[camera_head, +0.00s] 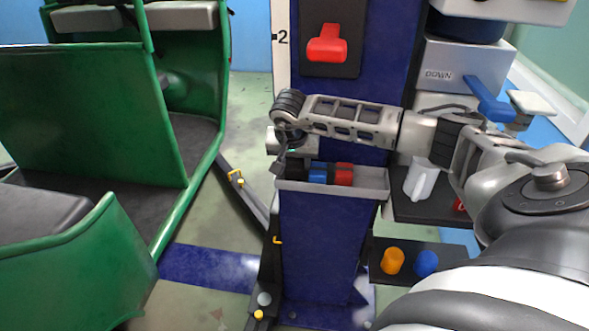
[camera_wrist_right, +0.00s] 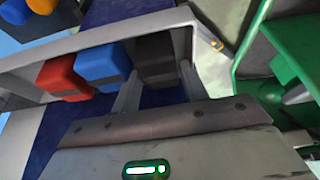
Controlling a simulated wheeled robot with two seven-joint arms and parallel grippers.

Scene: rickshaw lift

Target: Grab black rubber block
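The black rubber block (camera_head: 298,174) sits at the left end of a grey tray (camera_head: 345,190) on the blue column. In the right wrist view the black block (camera_wrist_right: 157,57) lies between the tips of my right gripper (camera_wrist_right: 158,78). The fingers are spread, one on each side of its near end; I cannot tell whether they touch it. In the head view my right gripper (camera_head: 283,160) points down over the tray's left end, its fingers partly hidden. A blue block (camera_head: 318,174) and a red block (camera_head: 343,174) sit beside the black one. My left gripper is not in view.
The blue column (camera_head: 318,245) stands under the tray. A green rickshaw (camera_head: 90,110) fills the left side. A red lever (camera_head: 327,45) is above my right arm. A shelf with an orange knob (camera_head: 392,261) and a blue knob (camera_head: 426,263) is lower right.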

